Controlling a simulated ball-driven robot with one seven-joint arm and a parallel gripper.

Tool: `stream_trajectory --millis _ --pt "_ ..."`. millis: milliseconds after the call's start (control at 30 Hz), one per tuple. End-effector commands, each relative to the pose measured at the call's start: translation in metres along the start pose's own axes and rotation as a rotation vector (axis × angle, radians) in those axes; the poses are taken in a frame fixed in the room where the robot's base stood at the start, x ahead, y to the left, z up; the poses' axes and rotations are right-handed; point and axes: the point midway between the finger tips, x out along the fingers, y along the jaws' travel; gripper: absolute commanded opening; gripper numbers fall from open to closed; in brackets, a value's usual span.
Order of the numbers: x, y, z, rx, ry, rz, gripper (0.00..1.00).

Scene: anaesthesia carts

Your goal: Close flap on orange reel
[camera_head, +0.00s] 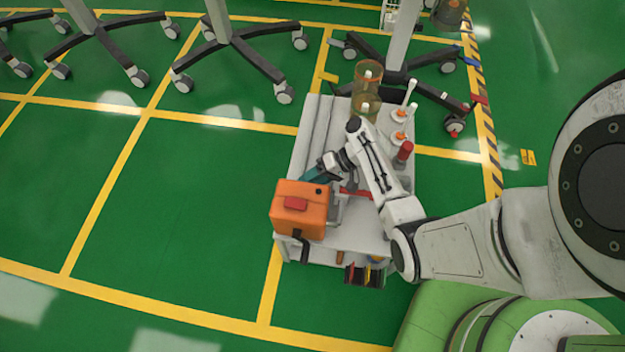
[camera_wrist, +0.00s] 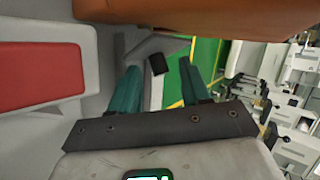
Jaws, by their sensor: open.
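The orange reel (camera_head: 300,209) is a box-shaped orange unit with a red patch on its face, at the front left corner of the cart. Its orange side (camera_wrist: 200,14) fills the top of the wrist view. My gripper (camera_head: 318,171) is just behind the reel, its teal fingers partly hidden by my wrist. In the wrist view my gripper (camera_wrist: 159,68) is open, with the fingers apart below the orange side. A grey bracket with a black end (camera_wrist: 150,48) shows near and between the fingertips; I cannot tell whether they touch. I cannot tell which part is the flap.
The white cart (camera_head: 312,125) also holds amber jars (camera_head: 367,78), white-handled items (camera_head: 399,137) and a red-capped item (camera_head: 404,152). A red panel (camera_wrist: 38,75) is at left in the wrist view. Green floor (camera_head: 180,220) left of the cart is clear; wheeled stands (camera_head: 230,45) are behind.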

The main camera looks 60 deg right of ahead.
Motion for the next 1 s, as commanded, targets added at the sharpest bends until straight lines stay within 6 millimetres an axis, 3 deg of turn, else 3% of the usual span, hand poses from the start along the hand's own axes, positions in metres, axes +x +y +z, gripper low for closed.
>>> stream_trajectory --millis 200,700,1000 --pt "0.0002 -0.0002 0.0000 0.000 0.000 0.000 0.47" --pt "0.0000 -0.0005 0.0003 0.000 -0.001 -0.001 0.00" --pt "0.0031 0.0036 0.0004 0.053 -0.041 -0.031 0.00"
